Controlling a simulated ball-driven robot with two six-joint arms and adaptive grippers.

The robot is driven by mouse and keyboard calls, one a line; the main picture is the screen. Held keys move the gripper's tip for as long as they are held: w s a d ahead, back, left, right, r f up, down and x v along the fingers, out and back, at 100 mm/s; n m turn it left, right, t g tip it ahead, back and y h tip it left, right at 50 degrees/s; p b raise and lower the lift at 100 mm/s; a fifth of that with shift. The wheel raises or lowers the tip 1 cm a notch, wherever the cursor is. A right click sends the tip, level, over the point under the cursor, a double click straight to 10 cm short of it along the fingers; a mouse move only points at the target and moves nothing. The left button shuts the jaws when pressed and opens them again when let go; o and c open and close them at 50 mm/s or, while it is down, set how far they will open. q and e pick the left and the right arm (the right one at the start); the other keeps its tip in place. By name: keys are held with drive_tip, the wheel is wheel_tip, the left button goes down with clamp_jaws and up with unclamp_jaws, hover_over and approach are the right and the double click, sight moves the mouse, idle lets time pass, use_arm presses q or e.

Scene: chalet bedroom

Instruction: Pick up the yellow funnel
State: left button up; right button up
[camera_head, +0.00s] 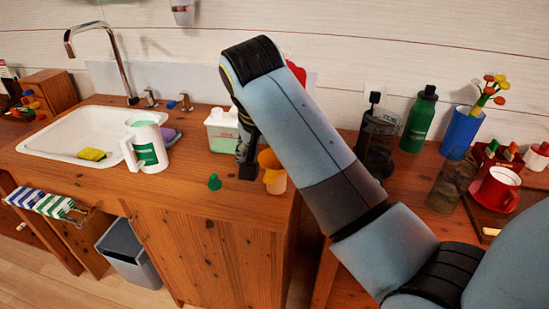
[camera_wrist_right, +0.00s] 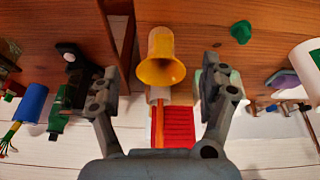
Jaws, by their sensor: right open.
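The yellow funnel (camera_head: 272,178) stands near the right front part of the wooden sink counter (camera_head: 215,180), partly hidden by my right arm in the head view. My right gripper (camera_wrist_right: 160,78) is open and empty, with one finger on each side of the funnel's line. My left gripper is not in view.
A green knob-like piece (camera_head: 214,182) lies left of the funnel. A white container with green contents (camera_head: 222,132) stands behind. A white-green pitcher (camera_head: 146,146) is near the sink (camera_head: 70,135). A red ridged object (camera_wrist_right: 180,128) shows beyond the funnel. The counter front between pitcher and green piece is clear.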

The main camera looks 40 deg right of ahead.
sight(272, 170)
drive_tip(key=shift+w+d+r+m, duration=0.15)
drive_tip(key=shift+w+r+m, duration=0.4)
drive_tip(key=shift+r, duration=0.35)
drive_tip(key=x, duration=0.9)
drive_tip(key=shift+d+f, duration=0.1)
drive_tip(key=shift+f, duration=0.25)
drive_tip(key=shift+c, duration=0.4)
clamp_jaws()
